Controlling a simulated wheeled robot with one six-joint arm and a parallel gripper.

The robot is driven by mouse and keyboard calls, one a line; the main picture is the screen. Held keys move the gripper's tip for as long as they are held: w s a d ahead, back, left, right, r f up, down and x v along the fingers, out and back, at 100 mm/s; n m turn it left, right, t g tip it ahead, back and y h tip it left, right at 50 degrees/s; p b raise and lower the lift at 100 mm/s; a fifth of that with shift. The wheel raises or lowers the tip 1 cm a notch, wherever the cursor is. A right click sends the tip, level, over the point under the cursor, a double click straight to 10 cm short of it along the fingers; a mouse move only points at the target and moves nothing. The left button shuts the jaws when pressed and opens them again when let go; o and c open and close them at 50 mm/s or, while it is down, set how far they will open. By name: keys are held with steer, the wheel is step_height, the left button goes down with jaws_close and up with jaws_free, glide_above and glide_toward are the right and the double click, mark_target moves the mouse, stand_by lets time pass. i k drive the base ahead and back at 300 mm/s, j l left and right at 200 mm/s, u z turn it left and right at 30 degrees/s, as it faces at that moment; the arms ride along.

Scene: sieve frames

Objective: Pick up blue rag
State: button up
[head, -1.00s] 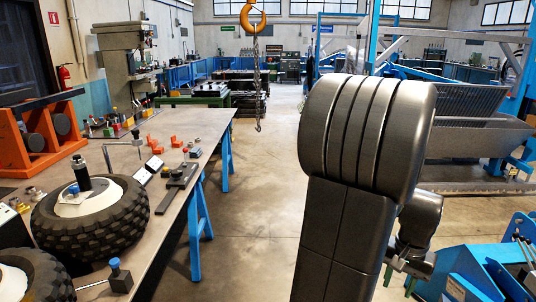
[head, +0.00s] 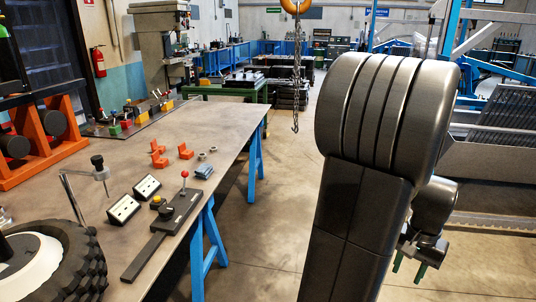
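A small blue folded piece (head: 204,172), which looks like the blue rag, lies on the workbench (head: 222,128) near its right edge. It is small in view, and its cloth texture is hard to make out. My gripper (head: 409,268) hangs low at the right, beyond my large dark arm link. Its two green-tipped fingers are apart with nothing between them. It is well to the right of the bench and away from the blue piece.
Orange blocks (head: 158,159), a black fixture with a red knob (head: 178,215) and two small boxes (head: 123,209) lie near the blue piece. A big tyre (head: 90,262) is at the lower left. A hook chain (head: 297,75) hangs ahead. Floor right of the bench is clear.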

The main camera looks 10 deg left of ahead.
mark_target(203, 172)
steer(key=i+l+u, duration=0.1)
steer(key=i+u, duration=0.35)
steer(key=i+l+u, duration=0.45)
steer(key=i, duration=0.15)
steer(key=i+l+u, duration=0.65)
steer(key=u, duration=0.25)
steer(key=i+l+u, duration=0.15)
steer(key=l+u, duration=0.15)
steer(key=u, duration=0.2)
steer(key=i+l+u, duration=0.1)
steer(key=l+u, duration=0.6)
steer(key=u, duration=0.2)
steer(key=i+l+u, duration=0.1)
steer(key=l+u, duration=0.7)
